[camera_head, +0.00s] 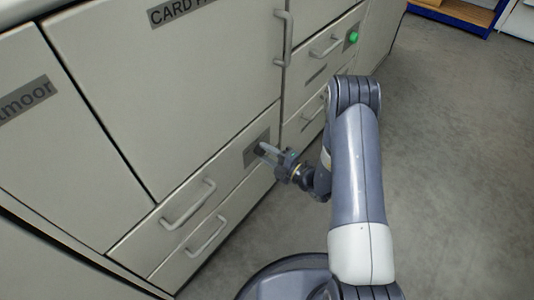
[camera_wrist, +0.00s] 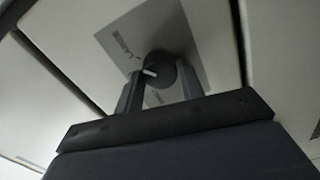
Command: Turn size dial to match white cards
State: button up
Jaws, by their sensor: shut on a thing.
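The size dial (camera_wrist: 160,72) is a round dark knob with a white pointer mark, on a grey plate (camera_wrist: 118,42) with small print too blurred to read. My gripper (camera_wrist: 160,90) has one finger on either side of the dial in the wrist view and is shut on it. The white pointer lies between the fingers, pointing to the left. In the head view my gripper (camera_head: 264,150) reaches the same grey plate (camera_head: 250,153) on a drawer front, and the fingers hide most of the dial. No white cards are in view.
Pale cabinet doors and drawers with bar handles (camera_head: 188,205) surround the plate. A tall door handle (camera_head: 284,38) stands out above it. A green button (camera_head: 352,38) is on an upper right drawer. Grey floor (camera_head: 450,150) at right is clear.

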jog(key=shift+c, duration=1.3)
jog(key=shift+n, duration=0.3)
jog(key=n+b, duration=0.2)
jog(key=n, duration=0.2)
jog(key=shift+f+n, duration=0.15)
jog(key=shift+n, duration=0.15)
jog(key=n+b, duration=0.1)
jog(key=n, duration=0.3)
jog(key=shift+n+b, duration=0.3)
jog(key=shift+b, duration=0.1)
jog(key=n+b, duration=0.3)
jog(key=n, duration=0.2)
jog(key=n+b, duration=0.3)
jog(key=n, duration=0.2)
